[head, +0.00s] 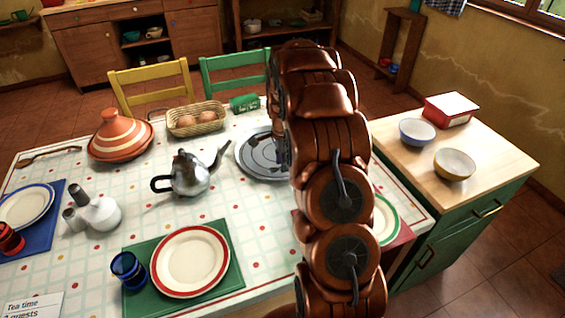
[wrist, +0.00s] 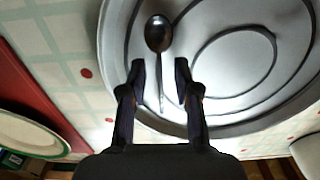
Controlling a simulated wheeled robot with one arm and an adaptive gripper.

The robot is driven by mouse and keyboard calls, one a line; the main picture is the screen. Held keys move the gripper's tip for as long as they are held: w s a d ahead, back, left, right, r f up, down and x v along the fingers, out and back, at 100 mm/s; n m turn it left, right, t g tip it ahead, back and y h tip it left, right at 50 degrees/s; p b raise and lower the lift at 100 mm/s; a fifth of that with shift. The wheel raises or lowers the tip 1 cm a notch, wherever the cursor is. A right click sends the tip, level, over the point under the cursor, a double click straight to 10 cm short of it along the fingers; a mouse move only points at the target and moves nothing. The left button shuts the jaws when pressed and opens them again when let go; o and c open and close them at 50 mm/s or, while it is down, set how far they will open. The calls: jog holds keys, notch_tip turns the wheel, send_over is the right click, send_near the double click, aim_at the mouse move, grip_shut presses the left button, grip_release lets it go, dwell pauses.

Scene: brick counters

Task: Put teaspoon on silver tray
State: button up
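The silver tray (head: 247,163) lies on the tiled table in the head view, its right side hidden by my arm. In the wrist view the tray (wrist: 235,55) fills the upper right. The teaspoon (wrist: 158,36) shows over the tray's left part, bowl away from me and handle running back between my fingers. It appears to lie on the tray, but I cannot tell its exact height. My gripper (wrist: 160,68) is open, with a visible gap on both sides of the handle. The head view hides the gripper and teaspoon behind my arm.
A metal teapot (head: 191,173) stands left of the tray. A bread basket (head: 196,119) and an orange tagine (head: 120,137) are farther back. A red-rimmed plate (head: 190,262) is in front. Two bowls and a red box (head: 451,110) stand on the right counter.

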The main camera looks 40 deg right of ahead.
notch_tip(320, 180, up, 12)
jog(key=b, duration=0.2)
jog(key=s+a+r+n, duration=0.45)
jog(key=s+a, duration=0.25)
jog(key=a, duration=0.3)
jog(key=s+a+n, duration=0.5)
jog(key=s, duration=0.4)
jog(key=s+a+f+n+g, duration=0.1)
jog(key=s+a+n, duration=0.4)
jog(key=s, duration=0.5)
jog(key=s+a+n, duration=0.5)
jog(key=s+n, duration=0.1)
jog(key=s, duration=0.4)
jog(key=shift+a+f+g, duration=0.35)
jog(key=shift+a+g, duration=0.05)
